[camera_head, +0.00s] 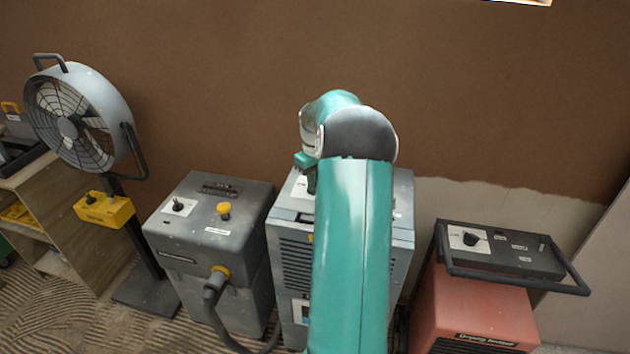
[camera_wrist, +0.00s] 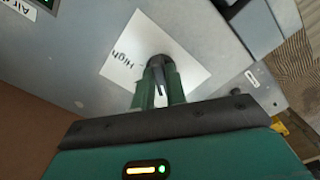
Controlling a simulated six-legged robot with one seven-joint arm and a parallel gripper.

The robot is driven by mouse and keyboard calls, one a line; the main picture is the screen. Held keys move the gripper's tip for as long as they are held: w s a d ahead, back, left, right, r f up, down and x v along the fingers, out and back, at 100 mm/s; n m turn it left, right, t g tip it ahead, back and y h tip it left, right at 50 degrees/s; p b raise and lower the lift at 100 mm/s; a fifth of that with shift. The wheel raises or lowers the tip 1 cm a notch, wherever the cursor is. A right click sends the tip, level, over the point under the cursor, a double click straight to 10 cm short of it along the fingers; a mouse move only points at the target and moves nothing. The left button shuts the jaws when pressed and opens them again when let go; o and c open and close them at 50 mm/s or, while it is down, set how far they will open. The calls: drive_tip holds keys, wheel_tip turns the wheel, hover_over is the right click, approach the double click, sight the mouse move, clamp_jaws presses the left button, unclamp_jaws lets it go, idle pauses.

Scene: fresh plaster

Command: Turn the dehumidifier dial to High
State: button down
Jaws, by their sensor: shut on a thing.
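In the wrist view, a dark round dial (camera_wrist: 157,64) sits on a white plate (camera_wrist: 190,65) marked "High" on the left side of the dial. My gripper (camera_wrist: 159,84) has its two green fingers closed on the dial, one on each side. The fingers hide much of the dial, and I cannot tell which mark its pointer faces. The dial is on top of the grey machine (camera_head: 292,255) in the middle of the head view. There my own arm covers most of this machine's top and hides the dial.
A dark grey machine (camera_head: 207,250) with a yellow knob stands close on the left. A red machine (camera_head: 470,305) with its own dial and a black handle stands on the right. A fan (camera_head: 80,115) is at far left. A brown wall rises behind.

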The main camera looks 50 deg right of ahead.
drive_tip(key=m, duration=0.6)
drive_tip(key=shift+w+a, duration=0.1)
drive_tip(key=shift+a, duration=0.05)
drive_tip(key=m, duration=0.6)
drive_tip(key=shift+w, duration=0.15)
drive_tip(key=m, duration=0.5)
drive_tip(key=shift+w+m, duration=0.1)
drive_tip(key=shift+m, duration=0.3)
drive_tip(key=m, duration=0.4)
drive_tip(key=shift+m, duration=0.3)
drive_tip(key=c, duration=1.4)
unclamp_jaws()
drive_tip(key=shift+c, duration=0.2)
